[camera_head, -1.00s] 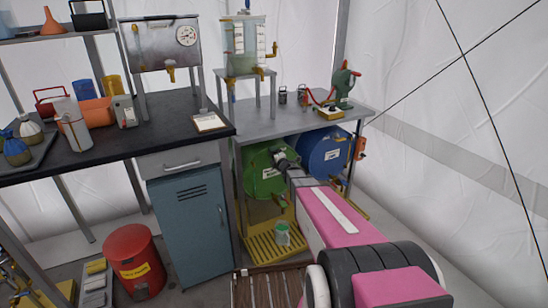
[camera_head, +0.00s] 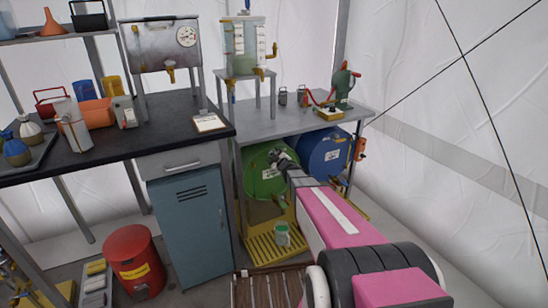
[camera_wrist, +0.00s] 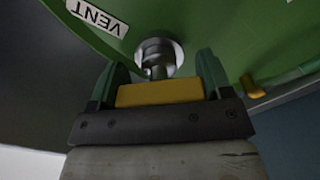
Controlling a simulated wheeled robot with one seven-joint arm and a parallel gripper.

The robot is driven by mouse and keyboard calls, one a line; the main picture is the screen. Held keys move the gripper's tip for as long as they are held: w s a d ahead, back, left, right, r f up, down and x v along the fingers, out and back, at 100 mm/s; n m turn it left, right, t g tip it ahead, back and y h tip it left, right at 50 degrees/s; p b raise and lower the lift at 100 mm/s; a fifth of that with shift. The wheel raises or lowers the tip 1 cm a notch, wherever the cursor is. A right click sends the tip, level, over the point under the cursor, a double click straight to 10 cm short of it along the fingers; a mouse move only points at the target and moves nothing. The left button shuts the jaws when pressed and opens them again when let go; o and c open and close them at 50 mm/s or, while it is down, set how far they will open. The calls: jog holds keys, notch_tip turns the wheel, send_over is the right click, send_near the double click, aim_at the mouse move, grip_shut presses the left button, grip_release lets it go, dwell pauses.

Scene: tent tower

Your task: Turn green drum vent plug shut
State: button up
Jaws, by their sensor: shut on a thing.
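The green drum (camera_head: 262,183) lies on its side under the metal bench at the back, its round end facing me. In the wrist view its green end (camera_wrist: 235,30) fills the top, with a white "VENT" label (camera_wrist: 97,15). The metallic vent plug (camera_wrist: 160,57) sits in that end just right of the label. My gripper (camera_wrist: 158,72) has its green fingers on either side of the plug and is shut on it. In the head view my gripper (camera_head: 279,157) reaches the upper part of the drum end and hides the plug.
A blue drum (camera_head: 326,152) lies right of the green one. A small container (camera_head: 282,233) stands on the yellow grate (camera_head: 262,250) below. A blue-grey cabinet (camera_head: 192,225) and a red bin (camera_head: 133,260) stand to the left. The metal bench top (camera_head: 262,128) is above my arm.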

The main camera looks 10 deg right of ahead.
jog(key=m, duration=0.4)
jog(key=shift+d+m, duration=0.1)
jog(key=shift+m, duration=0.2)
jog(key=m, duration=0.4)
jog(key=shift+m, duration=0.3)
jog(key=shift+d, duration=0.1)
jog(key=o, duration=0.9)
jog(key=shift+s, duration=0.15)
jog(key=v, duration=1)
jog(key=shift+s+d+r, duration=0.1)
jog(key=shift+s, duration=0.15)
